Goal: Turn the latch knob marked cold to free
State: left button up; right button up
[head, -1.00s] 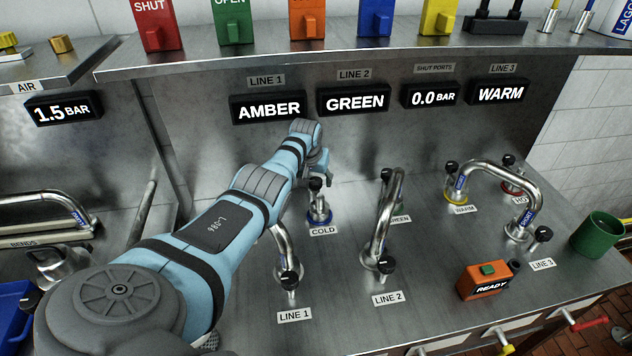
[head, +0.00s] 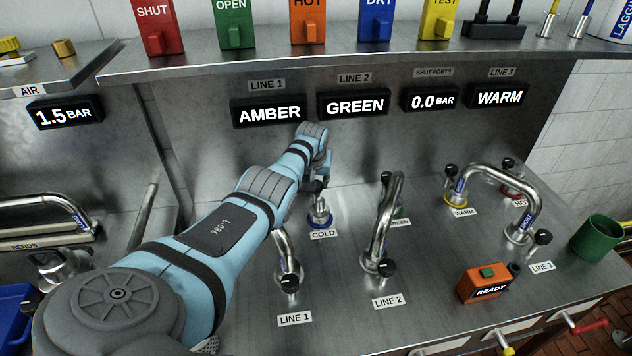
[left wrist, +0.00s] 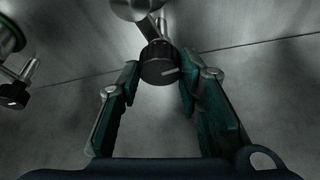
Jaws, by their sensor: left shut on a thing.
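The cold port (head: 320,218) has a blue ring and a plate marked COLD (head: 323,234) in front of it. Its black latch knob (left wrist: 160,63) has a white line, which points roughly to the right in the left wrist view. My left gripper (left wrist: 158,78) is shut on this knob, with a teal finger on either side. In the head view the left gripper (head: 320,180) is at the knob above the blue ring and hides most of it. My right gripper is not in view.
Bent pipes with black knobs stand at LINE 1 (head: 287,262), LINE 2 (head: 382,235) and between WARM and LINE 3 (head: 520,195). An orange READY box (head: 483,290) and a green cup (head: 597,238) are on the right. Displays read AMBER, GREEN, 0.0 BAR and WARM.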

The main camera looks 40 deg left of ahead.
pick_arm(q)
jog(key=shift+w+f+n+b, duration=0.1)
jog(key=shift+n+b, duration=0.35)
jog(key=shift+n, duration=0.25)
jog(key=n+g+y+b, duration=0.1)
jog(key=n+b, duration=0.2)
jog(key=b, duration=0.1)
jog(key=shift+f+b, duration=0.1)
jog(key=shift+b, duration=0.25)
jog(key=shift+r+n+g+b, duration=0.2)
jog(key=shift+n+g+b, duration=0.25)
jog(key=shift+b, duration=0.25)
jog(key=o, duration=1.1)
jog(key=shift+o, duration=0.2)
jog(key=v, duration=1.2)
